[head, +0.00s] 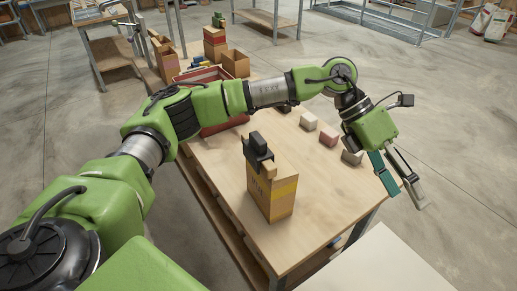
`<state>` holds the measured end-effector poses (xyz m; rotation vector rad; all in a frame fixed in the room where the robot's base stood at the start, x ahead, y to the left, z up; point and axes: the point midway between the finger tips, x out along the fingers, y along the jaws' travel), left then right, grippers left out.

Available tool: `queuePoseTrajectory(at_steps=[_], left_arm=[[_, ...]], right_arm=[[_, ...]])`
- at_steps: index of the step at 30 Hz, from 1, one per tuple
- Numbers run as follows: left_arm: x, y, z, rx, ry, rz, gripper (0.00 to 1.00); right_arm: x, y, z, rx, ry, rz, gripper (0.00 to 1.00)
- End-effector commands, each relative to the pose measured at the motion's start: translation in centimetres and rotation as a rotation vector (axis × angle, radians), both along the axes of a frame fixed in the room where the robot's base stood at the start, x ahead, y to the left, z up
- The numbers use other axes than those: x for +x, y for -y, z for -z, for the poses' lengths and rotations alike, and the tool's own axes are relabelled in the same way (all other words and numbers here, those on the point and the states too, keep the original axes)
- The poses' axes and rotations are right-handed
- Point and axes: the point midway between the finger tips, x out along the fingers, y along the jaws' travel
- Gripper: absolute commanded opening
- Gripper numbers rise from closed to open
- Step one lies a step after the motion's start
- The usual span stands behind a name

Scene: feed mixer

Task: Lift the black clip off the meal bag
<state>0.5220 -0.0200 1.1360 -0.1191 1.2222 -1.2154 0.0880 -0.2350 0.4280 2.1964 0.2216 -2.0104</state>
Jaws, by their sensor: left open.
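The meal bag (272,198) is a brown, box-like bag with a yellow band and stands upright near the front of the wooden table. The black clip (257,147) sits on the bag's folded top. My left arm reaches over the table behind the bag. My left gripper (406,197) hangs past the table's right side, well to the right of the clip, pointing down. Its two fingers are apart, with nothing between them. My right gripper is not in the picture.
The wooden table (215,160) is bare around the bag. Small pale, pink and grey blocks (328,137) lie toward its right edge. A red tray (205,75) and open cardboard boxes (235,63) stand at the back. A pale surface (385,265) is at the front right.

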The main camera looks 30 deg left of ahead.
Motion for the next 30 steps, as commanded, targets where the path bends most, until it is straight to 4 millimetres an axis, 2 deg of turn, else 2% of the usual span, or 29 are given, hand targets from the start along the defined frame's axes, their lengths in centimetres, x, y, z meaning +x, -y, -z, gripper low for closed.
queuePoseTrajectory(at_steps=[1,2,3,5,6,9,12,15,17,24,30], left_arm=[[1.8,-4.3,-0.2,0.148,0.039,-0.004,0.61],[2.4,-7.0,-0.3,0.238,0.049,-0.006,0.61],[3.2,-10.6,-0.6,0.352,0.056,-0.016,0.61],[4.0,-15.9,-1.8,0.507,0.053,-0.041,0.61],[4.3,-19.2,-2.8,0.598,0.045,-0.063,0.61],[4.0,-26.0,-5.7,0.778,0.008,-0.121,0.61],[3.3,-30.4,-8.0,0.890,-0.029,-0.170,0.61],[2.6,-32.6,-9.1,0.946,-0.056,-0.196,0.61],[2.3,-33.2,-8.9,0.960,-0.064,-0.201,0.61],[1.6,-33.6,-4.4,0.962,-0.070,-0.197,0.61],[1.3,-33.7,-1.7,0.960,-0.067,-0.199,0.61]], right_arm=[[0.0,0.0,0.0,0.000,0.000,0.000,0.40],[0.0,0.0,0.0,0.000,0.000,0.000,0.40],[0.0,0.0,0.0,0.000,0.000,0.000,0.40],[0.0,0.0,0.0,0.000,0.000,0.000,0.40],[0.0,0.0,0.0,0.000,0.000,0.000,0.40],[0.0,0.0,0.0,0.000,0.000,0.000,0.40],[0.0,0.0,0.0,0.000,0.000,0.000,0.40],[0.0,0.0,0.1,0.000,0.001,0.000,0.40],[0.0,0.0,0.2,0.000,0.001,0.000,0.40],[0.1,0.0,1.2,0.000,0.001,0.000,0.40],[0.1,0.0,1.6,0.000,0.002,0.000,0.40]])
